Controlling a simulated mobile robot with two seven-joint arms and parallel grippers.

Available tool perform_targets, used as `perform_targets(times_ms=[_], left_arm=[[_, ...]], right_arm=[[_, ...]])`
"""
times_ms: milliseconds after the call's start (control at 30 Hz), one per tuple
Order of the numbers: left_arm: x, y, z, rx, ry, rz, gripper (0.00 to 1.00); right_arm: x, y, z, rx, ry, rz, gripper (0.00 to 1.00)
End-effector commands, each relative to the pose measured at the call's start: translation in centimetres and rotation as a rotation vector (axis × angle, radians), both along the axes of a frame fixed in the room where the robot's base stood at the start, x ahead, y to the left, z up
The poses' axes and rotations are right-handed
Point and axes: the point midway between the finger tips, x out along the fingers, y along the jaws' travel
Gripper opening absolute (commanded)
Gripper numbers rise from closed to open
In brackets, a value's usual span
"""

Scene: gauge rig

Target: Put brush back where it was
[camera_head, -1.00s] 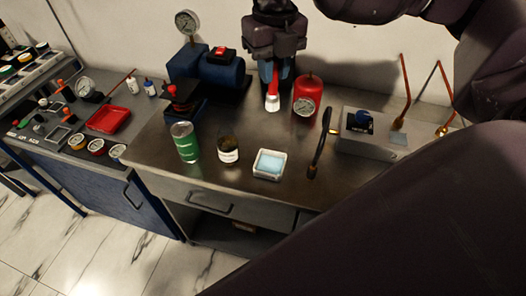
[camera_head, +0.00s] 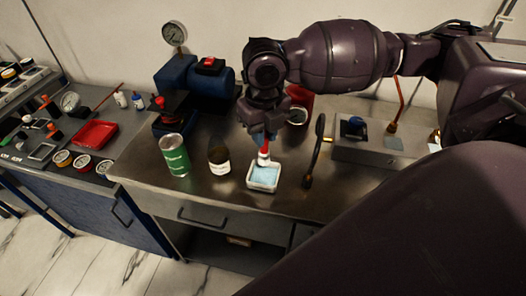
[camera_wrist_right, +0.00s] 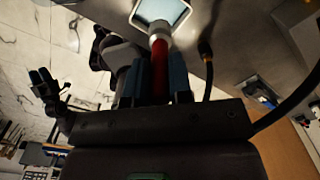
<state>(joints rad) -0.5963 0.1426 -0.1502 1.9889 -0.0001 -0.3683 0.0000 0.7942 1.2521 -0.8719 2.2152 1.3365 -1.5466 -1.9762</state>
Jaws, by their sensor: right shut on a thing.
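The brush (camera_head: 264,157) has a red handle and a pale head. My right gripper (camera_head: 267,136) is shut on its handle and holds it upright, head down, over the small white tray (camera_head: 250,186) with a light blue pad. The head overlaps the far part of the pad; I cannot tell whether it touches. In the right wrist view the brush (camera_wrist_right: 159,58) stands between the blue fingers (camera_wrist_right: 160,80), with the tray (camera_wrist_right: 184,18) just beyond. My left gripper (camera_wrist_right: 42,82) appears small and dark at the left of the wrist view; its jaws are unclear.
A green can (camera_head: 175,158) and a dark jar (camera_head: 218,160) stand left of the tray. A black-handled tool (camera_head: 315,150) stands close on its right. Behind are a blue pump (camera_head: 210,88), a partly hidden red canister (camera_head: 300,97) and a grey box (camera_head: 370,154).

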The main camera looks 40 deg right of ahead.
Motion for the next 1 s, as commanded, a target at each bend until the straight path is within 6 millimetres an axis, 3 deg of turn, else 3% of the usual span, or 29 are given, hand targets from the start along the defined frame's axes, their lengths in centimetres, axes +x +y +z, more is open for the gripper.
perform_targets(times_ms=[400, 933, 967, 1000], left_arm=[[-0.2, 0.0, -0.8, 0.000, 0.008, 0.000, 0.43], [-0.1, -0.1, -0.6, 0.000, 0.005, 0.000, 0.43], [-0.1, -0.1, -0.7, 0.000, 0.005, 0.000, 0.43], [-0.1, -0.1, -0.7, 0.000, 0.005, 0.000, 0.43]], right_arm=[[0.0, 0.0, -5.3, 0.001, 0.002, 0.000, 0.00], [0.0, 0.0, -6.2, 0.000, -0.001, -0.001, 0.00], [0.0, 0.0, -6.1, 0.000, -0.001, -0.001, 0.25], [0.0, 0.0, -6.1, 0.000, -0.001, -0.001, 0.31]])
